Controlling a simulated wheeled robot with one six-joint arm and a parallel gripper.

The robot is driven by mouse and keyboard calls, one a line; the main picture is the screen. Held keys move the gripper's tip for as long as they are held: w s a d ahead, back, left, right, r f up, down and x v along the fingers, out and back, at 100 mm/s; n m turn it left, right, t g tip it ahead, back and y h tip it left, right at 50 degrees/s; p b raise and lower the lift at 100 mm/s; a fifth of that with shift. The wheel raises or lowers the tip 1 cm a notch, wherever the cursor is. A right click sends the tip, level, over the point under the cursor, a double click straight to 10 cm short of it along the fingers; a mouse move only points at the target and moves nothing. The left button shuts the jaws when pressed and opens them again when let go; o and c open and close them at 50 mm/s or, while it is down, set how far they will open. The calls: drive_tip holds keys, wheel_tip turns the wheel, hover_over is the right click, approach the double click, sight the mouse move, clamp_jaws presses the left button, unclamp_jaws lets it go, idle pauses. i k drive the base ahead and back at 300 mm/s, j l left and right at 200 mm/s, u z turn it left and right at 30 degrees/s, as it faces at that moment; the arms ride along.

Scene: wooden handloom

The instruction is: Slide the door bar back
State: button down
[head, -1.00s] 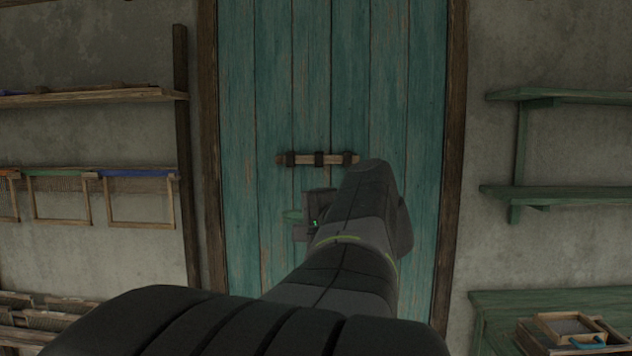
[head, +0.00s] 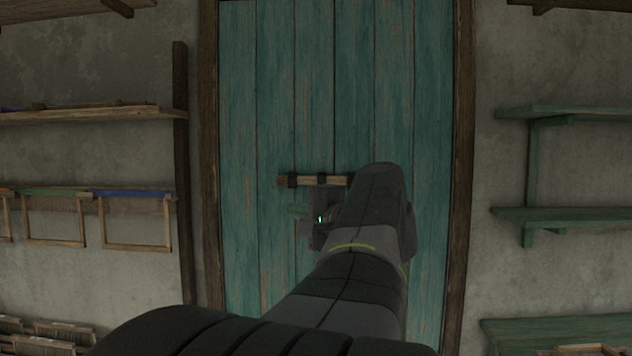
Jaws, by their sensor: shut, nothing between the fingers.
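A wooden door bar (head: 309,181) lies level across the teal plank door (head: 274,110) in dark brackets. Its left end sticks out a little past the left bracket (head: 292,180).
A shelf with small hanging frames (head: 135,220) is on the left wall. Green shelves (head: 570,113) and a green table (head: 555,332) are on the right. Dark door posts (head: 209,150) flank the door. The door above the bar is clear.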

sight(282, 180)
drive_tip(key=i+l, duration=0.1)
drive_tip(key=i, duration=0.65)
drive_tip(key=i+l, duration=0.1)
drive_tip(key=i, duration=0.7)
